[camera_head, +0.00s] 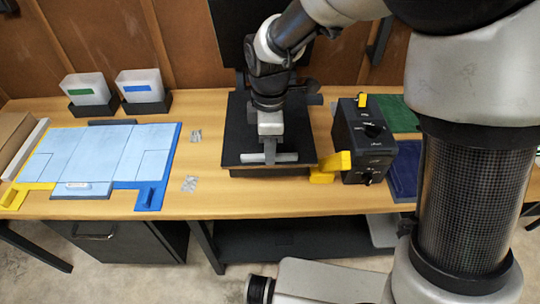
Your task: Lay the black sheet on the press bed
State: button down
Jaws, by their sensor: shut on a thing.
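My gripper (270,155) points down over the front part of the press and is shut on a grey bar at the front of a black, flat square that looks like the black sheet (239,128). The sheet lies level over the press bed (275,172), whose front edge shows below it. I cannot tell whether the sheet rests fully on the bed or is slightly above it. My wrist and arm hide its middle and right back part. The press's dark upper plate (228,35) stands raised behind.
A black control box (364,140) with a yellow lever (330,167) stands close right of the bed. Green (398,114) and blue (404,168) sheets lie beyond. At left are a light-blue board (100,150) with yellow and blue corners, and two card holders (88,90). Small silver pieces (190,184) lie between.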

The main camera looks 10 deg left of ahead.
jog(key=shift+f, duration=1.95)
jog(key=shift+f+b, duration=0.15)
jog(key=shift+b, duration=0.15)
jog(key=c, duration=1.8)
grip_release()
jog(key=shift+o, duration=0.2)
notch_tip(320, 180, up, 12)
jog(key=shift+r+p, duration=0.2)
jog(key=shift+p, duration=0.6)
